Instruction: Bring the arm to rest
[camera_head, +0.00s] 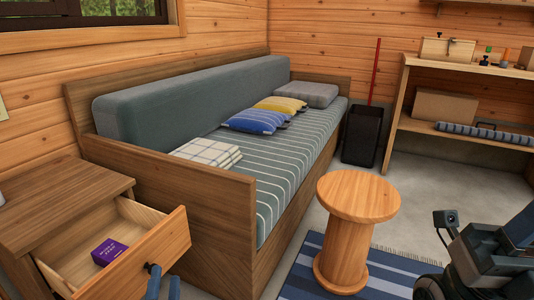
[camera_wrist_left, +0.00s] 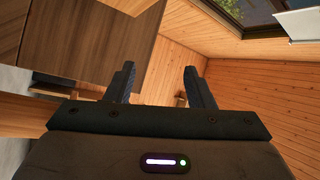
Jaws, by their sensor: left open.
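My left gripper (camera_head: 163,288) is low in the head view, just in front of the open drawer's front panel (camera_head: 150,254), near its dark knob (camera_head: 153,268). I cannot tell whether it touches the knob. The left wrist view shows its two dark fingers (camera_wrist_left: 161,88) spread apart with nothing held between them. My right arm is folded at the lower right of the head view, with its small camera (camera_head: 449,218) showing; its fingertips cannot be made out. A purple box (camera_head: 109,252) lies inside the pulled-out drawer.
The wooden nightstand (camera_head: 60,200) stands at left, beside the bench's wooden end panel (camera_head: 170,180). A round wooden stool (camera_head: 358,195) stands on a striped blue rug (camera_head: 305,270). A black bin (camera_head: 362,135) and a shelf unit (camera_head: 465,70) are behind. Grey floor is clear between stool and shelf.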

